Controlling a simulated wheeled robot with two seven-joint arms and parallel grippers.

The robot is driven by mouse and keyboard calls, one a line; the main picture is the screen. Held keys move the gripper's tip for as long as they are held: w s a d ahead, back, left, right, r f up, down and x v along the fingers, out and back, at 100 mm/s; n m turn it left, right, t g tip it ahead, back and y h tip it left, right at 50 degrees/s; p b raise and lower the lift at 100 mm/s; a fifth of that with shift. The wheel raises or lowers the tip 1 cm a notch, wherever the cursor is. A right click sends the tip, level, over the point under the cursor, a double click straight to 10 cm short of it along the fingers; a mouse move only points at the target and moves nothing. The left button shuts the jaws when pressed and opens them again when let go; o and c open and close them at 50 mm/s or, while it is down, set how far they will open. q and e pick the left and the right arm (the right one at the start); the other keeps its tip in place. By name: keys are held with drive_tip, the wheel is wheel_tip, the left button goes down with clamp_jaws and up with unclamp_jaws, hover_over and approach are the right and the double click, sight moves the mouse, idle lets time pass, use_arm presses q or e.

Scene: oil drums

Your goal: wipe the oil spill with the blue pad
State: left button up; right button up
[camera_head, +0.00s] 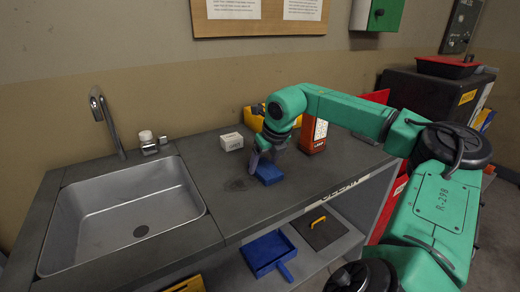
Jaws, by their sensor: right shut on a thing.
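The blue pad (268,173) is on or just above the dark grey counter, right of the sink. My right gripper (262,160) is shut on the pad from above. The oil spill (236,184) is a dark smudge on the counter, a little left of the pad. I cannot tell whether the pad touches the counter. My left gripper is not in view.
A metal sink (120,215) with a tap fills the left of the counter (215,160). A small white box (231,141), a yellow bin (253,118) and an orange-red device (314,135) stand behind. A blue dustpan (268,253) lies on the shelf below.

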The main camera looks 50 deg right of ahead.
sight(223, 185)
drive_tip(key=shift+a+p, duration=0.3)
drive_tip(key=shift+a, duration=0.05)
drive_tip(key=a+p, duration=0.1)
drive_tip(key=w+a+p, duration=0.1)
drive_tip(key=shift+a+r, duration=0.15)
drive_tip(key=shift+a, duration=0.2)
drive_tip(key=shift+w+a, duration=0.15)
drive_tip(key=shift+a, duration=0.15)
drive_tip(key=a+p, duration=0.1)
drive_tip(key=p, duration=0.1)
drive_tip(key=w+a+p, duration=0.1)
drive_tip(key=a+p, duration=0.1)
drive_tip(key=shift+w+a+p, duration=0.15)
drive_tip(key=shift+a+p, duration=0.15)
drive_tip(key=shift+a, duration=0.05)
drive_tip(key=a+p, duration=0.1)
drive_tip(key=w+a+p, duration=0.1)
drive_tip(key=a+p, duration=0.1)
drive_tip(key=shift+a+p, duration=0.15)
drive_tip(key=shift+p, duration=0.15)
drive_tip(key=shift+w+a+f, duration=0.15)
drive_tip(key=shift+a+f, duration=0.05)
drive_tip(key=shift+a, duration=0.1)
